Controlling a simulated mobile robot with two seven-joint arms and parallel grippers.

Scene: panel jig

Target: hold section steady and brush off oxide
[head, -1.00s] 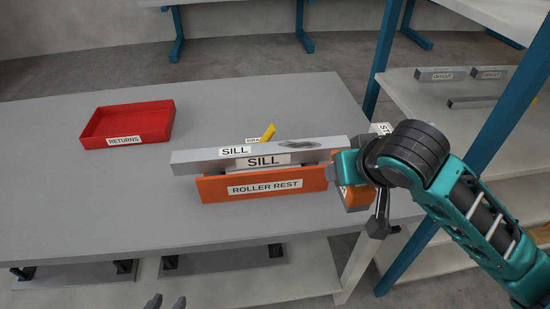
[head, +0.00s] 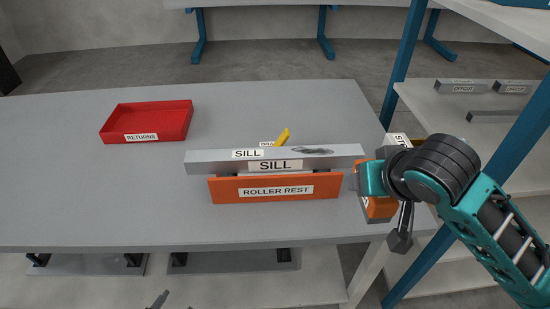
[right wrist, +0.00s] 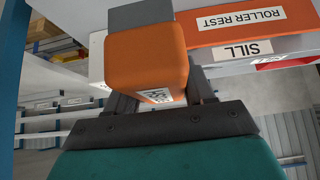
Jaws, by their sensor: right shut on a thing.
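The grey sill section (head: 215,165) lies level across the orange roller rest (head: 225,190); a dark oxide patch (head: 312,151) is on its top, right of middle. A brush with a yellow handle (head: 283,136) stands behind the section; its lower part is hidden. My right gripper (head: 360,178) is at the section's right end, shut on an orange block with a grey part (head: 378,209), which fills the right wrist view (right wrist: 145,60). Block and section look apart. My left gripper (head: 173,303) shows only as two spread dark fingertips at the bottom edge.
A red returns tray (head: 185,132) is at the table's back left. A labelled light block (head: 397,138) is behind my right gripper. A rack with a blue post (head: 480,170) and grey offcuts (head: 460,86) is close on the right.

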